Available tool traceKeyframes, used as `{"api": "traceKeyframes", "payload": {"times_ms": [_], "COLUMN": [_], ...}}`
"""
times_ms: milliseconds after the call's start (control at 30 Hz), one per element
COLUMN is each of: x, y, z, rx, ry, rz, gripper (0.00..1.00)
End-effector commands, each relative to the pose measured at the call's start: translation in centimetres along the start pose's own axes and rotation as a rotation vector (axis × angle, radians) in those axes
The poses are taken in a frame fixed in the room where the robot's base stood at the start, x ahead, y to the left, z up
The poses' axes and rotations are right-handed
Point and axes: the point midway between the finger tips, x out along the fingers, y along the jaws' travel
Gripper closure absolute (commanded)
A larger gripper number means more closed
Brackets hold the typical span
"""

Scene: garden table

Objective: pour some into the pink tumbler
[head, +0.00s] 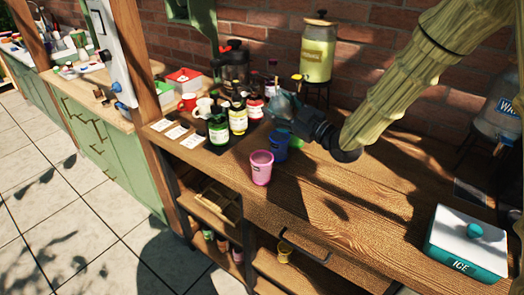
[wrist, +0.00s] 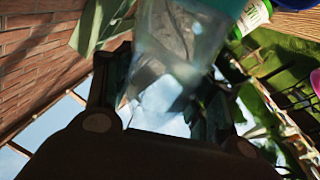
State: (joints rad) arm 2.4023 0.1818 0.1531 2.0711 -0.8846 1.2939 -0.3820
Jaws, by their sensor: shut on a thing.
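The pink tumbler (head: 261,168) stands upright near the front edge of the wooden counter. A bit of it shows at the right edge of the wrist view (wrist: 316,82). My gripper (head: 296,122) is shut on a clear, bluish vessel (head: 283,104), behind and right of the pink tumbler and apart from it. In the wrist view the clear vessel (wrist: 180,45) sits between my fingers, with a teal band at its top right. It looks tilted in the head view. Its contents are unclear, and my gripper hides part of it.
A blue tumbler (head: 275,147) stands just behind the pink one, with something green (head: 296,143) beside it. Several bottles (head: 238,114) and mugs (head: 205,107) stand to the left. A drink dispenser (head: 317,50) is at the back. An ice box (head: 467,244) sits front right; the counter between is clear.

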Motion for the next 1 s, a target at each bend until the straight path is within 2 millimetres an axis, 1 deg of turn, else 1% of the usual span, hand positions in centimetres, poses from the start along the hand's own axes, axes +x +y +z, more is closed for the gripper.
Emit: {"api": "traceKeyframes", "payload": {"times_ms": [33, 233, 600, 800, 1000], "x": [0.07, 0.16, 0.17, 0.21, 0.18], "y": [0.41, 0.76, 0.65, 0.50, 0.41], "z": [-0.43, -0.41, -0.18, -0.01, 0.15], "rx": [0.031, 0.160, 0.386, 0.459, 0.485], "ry": [-0.008, -0.042, -0.102, -0.121, -0.128], "rz": [0.002, 0.001, -0.003, -0.006, -0.006], "gripper": [0.90, 0.90, 0.90, 0.90, 0.90]}}
